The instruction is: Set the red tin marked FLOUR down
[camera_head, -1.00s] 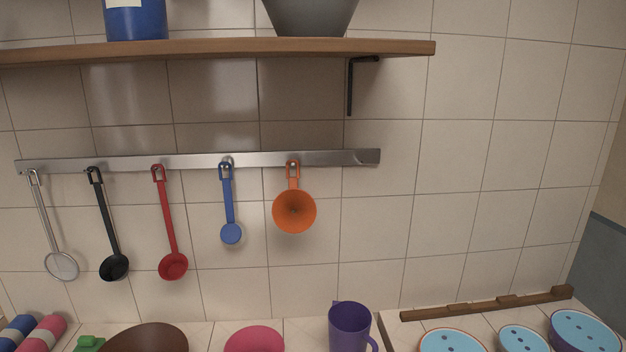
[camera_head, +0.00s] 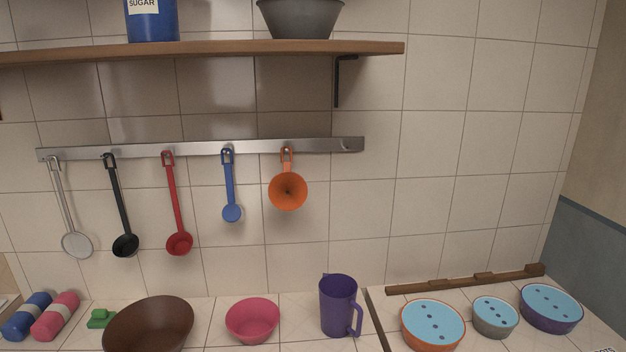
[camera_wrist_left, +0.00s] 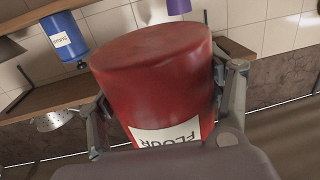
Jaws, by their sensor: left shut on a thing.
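The red tin (camera_wrist_left: 152,72) marked FLOUR fills the middle of the left wrist view. Its white label (camera_wrist_left: 168,134) shows upside down. My left gripper (camera_wrist_left: 165,95) is shut on the tin, with one finger on each side of it. The tin is held up off any surface that I can see in that view. Neither the tin nor my grippers show in the head view. My right gripper is in neither view.
A wooden shelf (camera_head: 215,51) holds a blue SUGAR tin (camera_head: 152,22) and a grey bowl (camera_head: 300,18). Utensils hang from a rail (camera_head: 205,149) below. On the counter stand a brown bowl (camera_head: 150,325), a pink bowl (camera_head: 252,320), a purple jug (camera_head: 338,306) and lidded bowls (camera_head: 433,325).

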